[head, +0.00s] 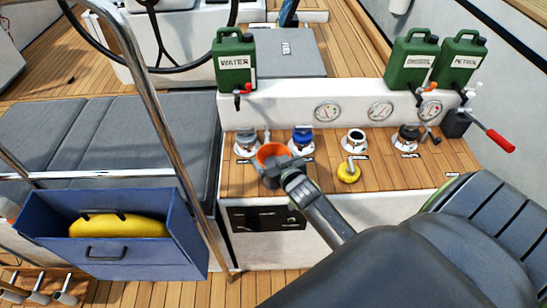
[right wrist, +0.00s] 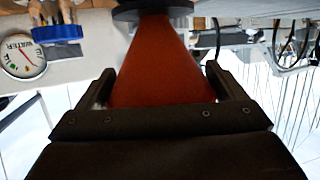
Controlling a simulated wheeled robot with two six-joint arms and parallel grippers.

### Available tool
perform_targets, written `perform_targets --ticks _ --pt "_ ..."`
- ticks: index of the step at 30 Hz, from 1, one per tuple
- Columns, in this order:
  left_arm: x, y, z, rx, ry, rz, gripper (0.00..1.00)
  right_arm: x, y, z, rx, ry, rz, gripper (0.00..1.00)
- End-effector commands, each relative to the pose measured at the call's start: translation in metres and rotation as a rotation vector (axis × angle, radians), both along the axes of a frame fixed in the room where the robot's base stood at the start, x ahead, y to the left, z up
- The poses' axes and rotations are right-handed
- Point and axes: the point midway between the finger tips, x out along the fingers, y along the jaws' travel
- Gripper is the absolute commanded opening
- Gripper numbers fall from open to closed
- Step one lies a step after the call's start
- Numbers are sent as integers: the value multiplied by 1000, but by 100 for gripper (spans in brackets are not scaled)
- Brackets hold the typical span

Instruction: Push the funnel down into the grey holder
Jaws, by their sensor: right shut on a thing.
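The orange-red funnel (head: 271,152) is at the left front of the wooden counter, its wide mouth facing up. My right gripper (head: 282,168) is shut on it. In the right wrist view, the funnel (right wrist: 152,65) fills the space between the two fingers (right wrist: 165,95) and narrows toward a dark round disc (right wrist: 152,10). This disc may be the grey holder; in the head view the spot under the funnel is hidden by funnel and gripper. I cannot tell how deep the funnel sits. My left gripper is not in view.
Deck fittings line the counter, including a blue-capped one (head: 302,139) just right of the funnel and a white one (head: 354,141). A yellow cap (head: 348,172) lies nearer. Green cans (head: 235,62) stand behind. A steel rail (head: 165,120) and blue bin (head: 105,262) are left.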

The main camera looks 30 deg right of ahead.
Motion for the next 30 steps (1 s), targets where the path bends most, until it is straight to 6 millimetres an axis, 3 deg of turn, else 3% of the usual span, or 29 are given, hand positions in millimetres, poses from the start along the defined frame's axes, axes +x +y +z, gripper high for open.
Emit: perform_targets --ticks 20,21,22,30 --pt "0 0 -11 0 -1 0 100 0 0 -13 0 -1 0 66" --pt "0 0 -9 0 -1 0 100 0 0 -11 0 -1 0 95" --pt "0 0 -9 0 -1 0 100 0 0 -11 0 -1 0 99" --pt "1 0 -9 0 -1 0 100 0 0 -11 0 1 0 99"
